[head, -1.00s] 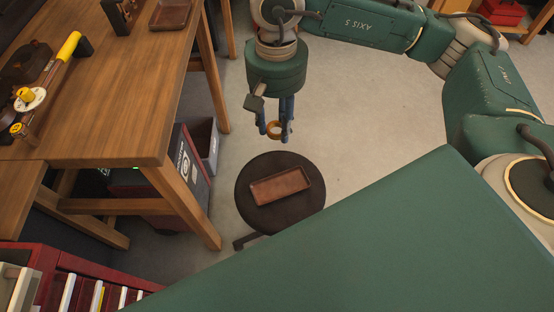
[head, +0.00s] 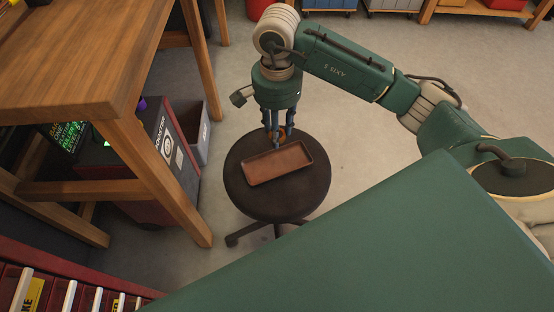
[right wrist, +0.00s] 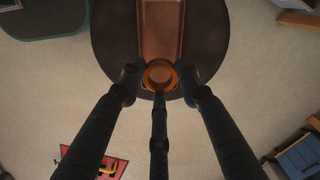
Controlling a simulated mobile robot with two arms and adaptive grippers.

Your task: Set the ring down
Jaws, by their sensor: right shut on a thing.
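A small orange-brown ring (head: 282,134) is held between the fingers of my right gripper (head: 279,140). In the right wrist view the ring (right wrist: 159,74) sits flat between the fingertips of the right gripper (right wrist: 159,78). A brown rectangular tray (head: 278,164) lies on a round dark stool (head: 285,205). The gripper points down at the tray's far edge. In the right wrist view the ring overlaps the near end of the tray (right wrist: 160,30); the exact height gap cannot be told. My left gripper is not in view.
A wooden workbench (head: 75,75) stands at the left, with a dark-red and black cabinet (head: 165,150) and a grey bin (head: 196,130) under and beside it. A red drawer unit (head: 60,270) is at the lower left. Open floor (head: 365,150) lies right of the stool.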

